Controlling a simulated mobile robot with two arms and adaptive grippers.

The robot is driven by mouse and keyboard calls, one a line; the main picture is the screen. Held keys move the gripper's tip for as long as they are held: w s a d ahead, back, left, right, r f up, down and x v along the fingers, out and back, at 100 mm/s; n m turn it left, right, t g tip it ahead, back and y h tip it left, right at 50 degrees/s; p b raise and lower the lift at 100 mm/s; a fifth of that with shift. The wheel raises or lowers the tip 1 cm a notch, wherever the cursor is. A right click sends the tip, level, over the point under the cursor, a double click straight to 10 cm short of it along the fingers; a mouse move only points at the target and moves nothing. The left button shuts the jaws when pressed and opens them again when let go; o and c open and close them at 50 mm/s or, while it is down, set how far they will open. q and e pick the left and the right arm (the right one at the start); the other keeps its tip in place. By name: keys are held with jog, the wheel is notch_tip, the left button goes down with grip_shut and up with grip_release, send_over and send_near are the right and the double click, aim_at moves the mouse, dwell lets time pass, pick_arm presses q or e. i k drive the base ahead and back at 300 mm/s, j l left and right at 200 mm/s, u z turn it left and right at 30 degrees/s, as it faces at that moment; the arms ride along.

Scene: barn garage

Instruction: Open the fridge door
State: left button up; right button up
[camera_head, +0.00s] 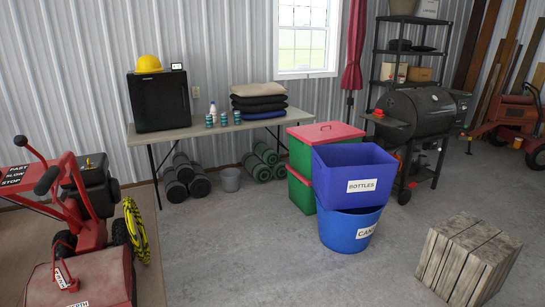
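A small black mini fridge (160,101) stands on the left end of a long folding table against the corrugated metal wall. Its front door faces me and looks closed. A yellow hard hat (149,63) and a small dark device with a lit screen (177,66) rest on top of it. Neither of my grippers shows in the head view.
The table (215,127) also holds several bottles (224,118) and stacked cushions (258,101). A red machine (90,250) stands at front left. Blue bins (352,167), a wooden crate (468,258) and a black grill (420,115) stand right. The middle floor is clear.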

aim_at(159, 100)
jog(key=i+z, duration=0.2)
jog(key=i, duration=1.8)
